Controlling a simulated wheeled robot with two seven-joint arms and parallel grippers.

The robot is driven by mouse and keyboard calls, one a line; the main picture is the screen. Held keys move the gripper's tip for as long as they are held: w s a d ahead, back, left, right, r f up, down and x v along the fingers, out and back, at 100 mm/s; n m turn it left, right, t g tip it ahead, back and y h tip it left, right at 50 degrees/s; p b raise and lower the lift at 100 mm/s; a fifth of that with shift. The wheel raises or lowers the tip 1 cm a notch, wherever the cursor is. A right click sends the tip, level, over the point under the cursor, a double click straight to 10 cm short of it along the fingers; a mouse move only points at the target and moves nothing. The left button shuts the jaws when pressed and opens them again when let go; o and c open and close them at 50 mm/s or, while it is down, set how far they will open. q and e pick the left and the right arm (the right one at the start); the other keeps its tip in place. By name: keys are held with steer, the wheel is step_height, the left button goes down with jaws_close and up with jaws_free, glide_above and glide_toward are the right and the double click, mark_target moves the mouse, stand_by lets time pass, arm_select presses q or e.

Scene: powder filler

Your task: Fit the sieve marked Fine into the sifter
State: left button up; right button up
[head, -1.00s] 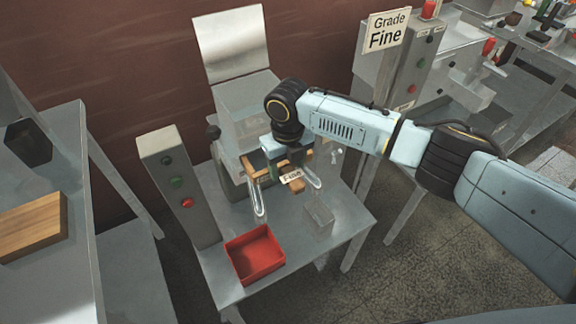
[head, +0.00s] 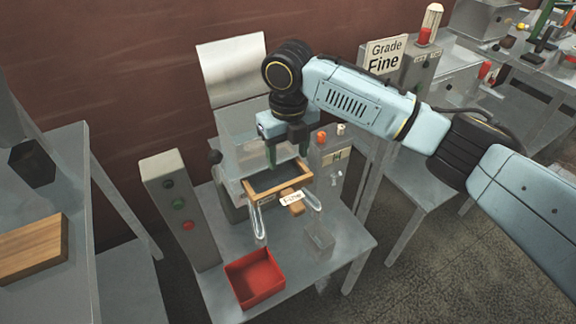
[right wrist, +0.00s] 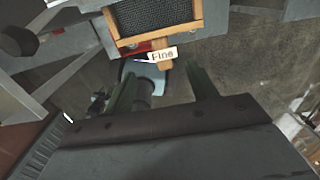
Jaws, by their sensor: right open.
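The sieve (head: 278,178) has a wooden frame, dark mesh and a short wooden handle with a tag reading "Fine". It lies roughly level at the front of the grey sifter (head: 245,125), below its hopper; I cannot tell whether it is fully seated. In the right wrist view the sieve (right wrist: 155,14) shows at the top, its handle and tag toward my fingers. My right gripper (head: 287,158) is open and empty, above the sieve and apart from it. Its two green fingers (right wrist: 163,90) stand wide apart in the wrist view. My left gripper is not in view.
A sign (head: 384,57) reads "Grade Fine". A red bin (head: 255,278) stands on the table below the sieve. A button post (head: 178,210) stands left of the sifter, and another small panel (head: 332,160) to its right. A side table (head: 30,245) holds a wooden block.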

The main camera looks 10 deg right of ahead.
steer(key=shift+r, duration=0.55)
